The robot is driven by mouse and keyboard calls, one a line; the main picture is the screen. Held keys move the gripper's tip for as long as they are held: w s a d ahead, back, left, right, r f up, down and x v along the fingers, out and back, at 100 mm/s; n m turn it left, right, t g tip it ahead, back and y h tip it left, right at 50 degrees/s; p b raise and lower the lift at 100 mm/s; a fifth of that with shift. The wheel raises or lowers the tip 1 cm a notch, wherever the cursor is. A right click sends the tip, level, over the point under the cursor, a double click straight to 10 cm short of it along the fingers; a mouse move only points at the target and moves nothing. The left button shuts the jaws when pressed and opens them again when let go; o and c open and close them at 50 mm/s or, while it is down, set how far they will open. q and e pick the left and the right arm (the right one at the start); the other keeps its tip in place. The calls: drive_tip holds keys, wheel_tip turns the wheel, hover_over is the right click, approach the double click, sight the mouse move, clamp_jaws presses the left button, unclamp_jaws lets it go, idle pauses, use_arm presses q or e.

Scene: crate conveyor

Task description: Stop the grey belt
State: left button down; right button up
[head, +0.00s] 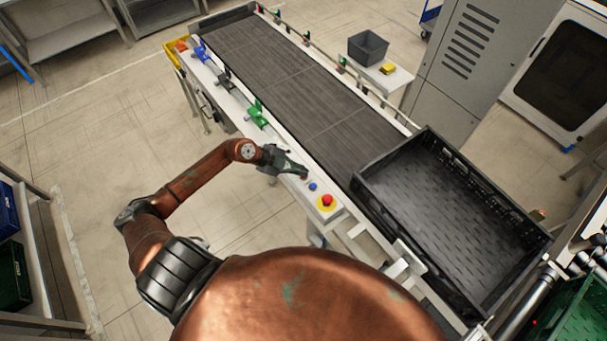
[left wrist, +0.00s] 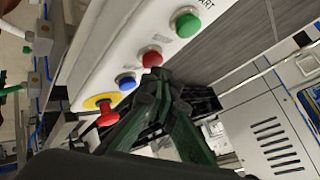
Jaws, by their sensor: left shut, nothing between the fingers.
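The grey belt (head: 290,85) runs from the back left toward the front right. A white control panel (left wrist: 100,55) lies along its left side. In the left wrist view it has a green button (left wrist: 188,24) with START lettering, a flat red button (left wrist: 151,57), a blue button (left wrist: 127,82) and a red mushroom button (left wrist: 106,113) on a yellow base. The mushroom button also shows in the head view (head: 327,200). My left gripper (head: 302,172) is shut and empty, its fingertips (left wrist: 158,76) right by the flat red button. I cannot tell whether they touch it. My right gripper is not in view.
A large black crate (head: 372,207) sits empty at the belt's near end. Coloured clamps (head: 257,115) line the near rail. A grey cabinet (head: 475,60) stands behind.

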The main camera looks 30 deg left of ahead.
use_arm(q)
drive_tip(key=shift+f, duration=0.4)
idle(0.5)
drive_tip(key=shift+r+p, duration=0.9)
drive_tip(key=shift+p, duration=0.2)
wheel_tip(320, 180, up, 5)
drive_tip(key=p, duration=0.5)
drive_tip(key=shift+r+p, duration=0.1)
drive_tip(key=shift+p, duration=0.25)
